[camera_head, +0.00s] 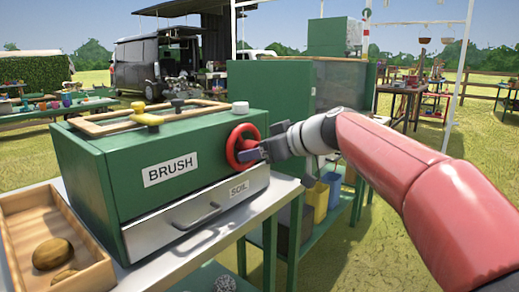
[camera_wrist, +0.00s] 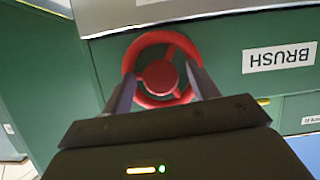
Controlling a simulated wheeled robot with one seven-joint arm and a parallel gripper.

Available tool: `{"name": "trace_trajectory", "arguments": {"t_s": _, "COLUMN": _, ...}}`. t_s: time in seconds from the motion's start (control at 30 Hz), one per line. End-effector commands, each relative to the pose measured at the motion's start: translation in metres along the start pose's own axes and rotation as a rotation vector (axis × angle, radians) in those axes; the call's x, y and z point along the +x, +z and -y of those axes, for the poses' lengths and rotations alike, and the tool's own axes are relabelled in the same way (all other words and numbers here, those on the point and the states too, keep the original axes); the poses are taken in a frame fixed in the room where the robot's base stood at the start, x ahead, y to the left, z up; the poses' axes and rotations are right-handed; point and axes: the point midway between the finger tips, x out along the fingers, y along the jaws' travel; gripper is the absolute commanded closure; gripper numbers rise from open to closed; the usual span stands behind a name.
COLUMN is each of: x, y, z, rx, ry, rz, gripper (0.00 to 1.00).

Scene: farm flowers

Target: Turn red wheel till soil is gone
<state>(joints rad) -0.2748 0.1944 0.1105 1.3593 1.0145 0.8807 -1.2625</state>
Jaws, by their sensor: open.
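The red wheel (camera_head: 241,147) is mounted on the front right of the green box labelled BRUSH (camera_head: 110,180). It also shows in the wrist view (camera_wrist: 162,42), where its rim, spokes and round hub are visible. My gripper (camera_head: 256,152) is at the wheel from the right side. In the wrist view my gripper (camera_wrist: 160,85) has its two fingers apart, one on each side of the wheel's hub, over the rim. I cannot tell whether the fingers touch the wheel. The silver drawer labelled SOIL (camera_head: 200,212) is closed below, and no soil is visible.
A wooden tray (camera_head: 95,277) with brown potato-like lumps is at the left. A larger green cabinet (camera_head: 272,90) and yellow and blue bins stand behind.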

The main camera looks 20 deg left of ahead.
Motion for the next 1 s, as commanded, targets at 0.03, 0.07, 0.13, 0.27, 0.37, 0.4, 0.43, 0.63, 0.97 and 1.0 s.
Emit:
{"name": "trace_trajectory", "arguments": {"t_s": 0.03, "x": 0.0, "y": 0.0001, "z": 0.0, "rx": 0.0, "ry": 0.0, "rz": 0.0, "gripper": 0.41}}
{"name": "trace_trajectory", "arguments": {"t_s": 0.07, "x": -0.0001, "y": 0.0001, "z": 0.0, "rx": 0.0, "ry": 0.0, "rz": 0.0, "gripper": 0.41}}
{"name": "trace_trajectory", "arguments": {"t_s": 0.13, "x": -0.0001, "y": 0.0002, "z": 0.0001, "rx": 0.0, "ry": 0.0, "rz": 0.0, "gripper": 0.45}}
{"name": "trace_trajectory", "arguments": {"t_s": 0.27, "x": -0.0002, "y": 0.0002, "z": 0.0001, "rx": 0.0, "ry": 0.0, "rz": 0.0, "gripper": 0.62}}
{"name": "trace_trajectory", "arguments": {"t_s": 0.37, "x": -0.0003, "y": 0.0002, "z": 0.0001, "rx": 0.001, "ry": 0.0, "rz": 0.0, "gripper": 0.75}}
{"name": "trace_trajectory", "arguments": {"t_s": 0.4, "x": -0.0003, "y": 0.0003, "z": 0.0001, "rx": 0.001, "ry": 0.0, "rz": 0.0, "gripper": 0.8}}
{"name": "trace_trajectory", "arguments": {"t_s": 0.43, "x": -0.0003, "y": 0.0003, "z": 0.0001, "rx": 0.001, "ry": 0.0, "rz": 0.0, "gripper": 0.84}}
{"name": "trace_trajectory", "arguments": {"t_s": 0.63, "x": -0.0004, "y": 0.0003, "z": 0.0, "rx": 0.01, "ry": -0.004, "rz": 0.0, "gripper": 0.85}}
{"name": "trace_trajectory", "arguments": {"t_s": 0.97, "x": -0.0003, "y": 0.0014, "z": -0.0018, "rx": 0.144, "ry": -0.058, "rz": -0.003, "gripper": 0.85}}
{"name": "trace_trajectory", "arguments": {"t_s": 1.0, "x": -0.0002, "y": 0.0014, "z": -0.0016, "rx": 0.172, "ry": -0.071, "rz": -0.004, "gripper": 0.85}}
